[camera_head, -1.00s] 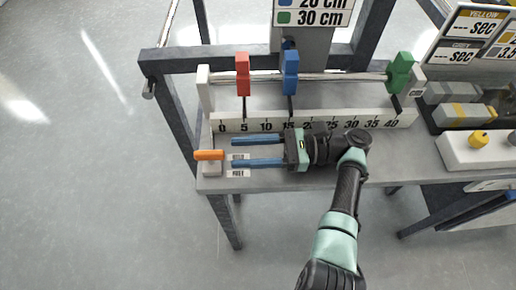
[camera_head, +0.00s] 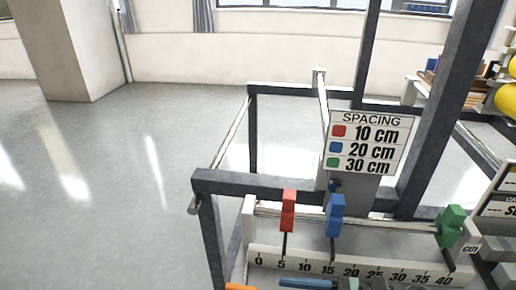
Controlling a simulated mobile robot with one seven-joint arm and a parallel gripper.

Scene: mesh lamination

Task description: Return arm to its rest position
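I see nothing held by the visible finger.
Red (camera_head: 288,211), blue (camera_head: 336,214) and green (camera_head: 451,227) sliders sit on a rail behind the ruler. A spacing sign (camera_head: 368,142) stands behind. Dark frame posts (camera_head: 455,90) rise at right. Open floor (camera_head: 110,190) lies left.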

